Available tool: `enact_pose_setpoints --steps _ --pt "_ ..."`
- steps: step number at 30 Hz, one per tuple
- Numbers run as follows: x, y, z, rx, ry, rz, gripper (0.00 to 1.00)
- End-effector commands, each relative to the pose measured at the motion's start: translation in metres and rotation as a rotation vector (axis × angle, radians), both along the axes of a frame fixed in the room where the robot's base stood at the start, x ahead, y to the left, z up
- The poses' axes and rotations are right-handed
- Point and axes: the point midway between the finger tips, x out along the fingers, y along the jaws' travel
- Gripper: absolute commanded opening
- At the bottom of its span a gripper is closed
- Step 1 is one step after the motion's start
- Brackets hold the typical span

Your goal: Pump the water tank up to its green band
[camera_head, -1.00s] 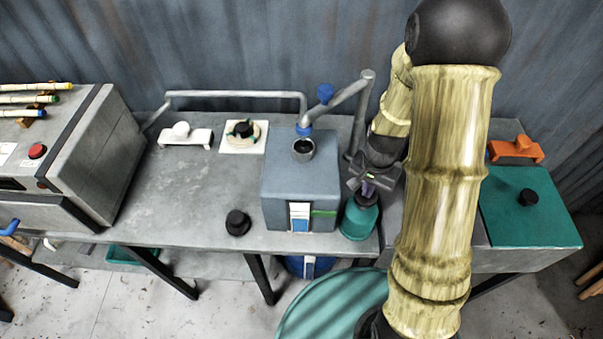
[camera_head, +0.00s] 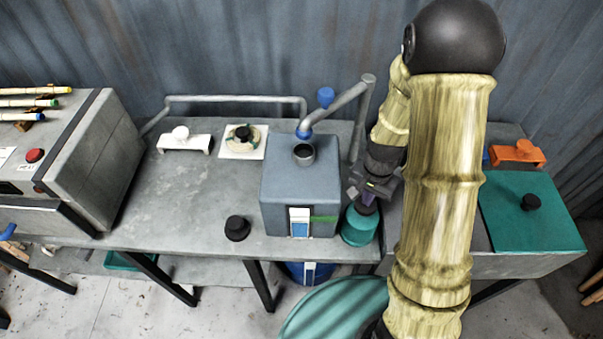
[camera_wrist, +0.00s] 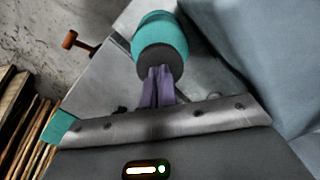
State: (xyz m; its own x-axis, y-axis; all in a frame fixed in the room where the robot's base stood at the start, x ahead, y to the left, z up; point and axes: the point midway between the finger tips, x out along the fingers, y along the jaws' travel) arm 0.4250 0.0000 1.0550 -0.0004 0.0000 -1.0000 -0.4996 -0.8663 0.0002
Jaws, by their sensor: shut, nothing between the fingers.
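The water tank (camera_head: 283,180) is a blue-grey box on the table with an open round filler on top. Its front gauge (camera_head: 300,222) shows blue in the lower part and white above; a green band mark (camera_head: 323,218) sits beside it near mid-height. A teal pump (camera_head: 359,230) with a dark top (camera_wrist: 163,60) stands just right of the tank. My gripper (camera_head: 368,200) is over the pump, its purple fingers (camera_wrist: 157,72) shut together with nothing between them. The fingertips meet the dark top in the wrist view; whether they press it I cannot tell.
A spout with a blue tip (camera_head: 304,132) hangs over the tank's filler. A black knob (camera_head: 237,228) stands left of the tank. A teal box (camera_head: 530,225) is at the right, a grey machine (camera_head: 85,155) at the left.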

Motion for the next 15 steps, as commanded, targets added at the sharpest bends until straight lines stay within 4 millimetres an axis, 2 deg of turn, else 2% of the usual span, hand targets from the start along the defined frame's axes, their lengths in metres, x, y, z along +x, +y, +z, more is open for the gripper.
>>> enact_pose_setpoints --steps 1,9,15 --pt "-0.001 0.0 0.01 0.0 0.002 0.0 0.0" --pt "0.0 0.0 0.036 0.0 0.001 0.0 0.0" --pt "0.0 0.0 0.045 0.0 0.0 0.0 0.0"
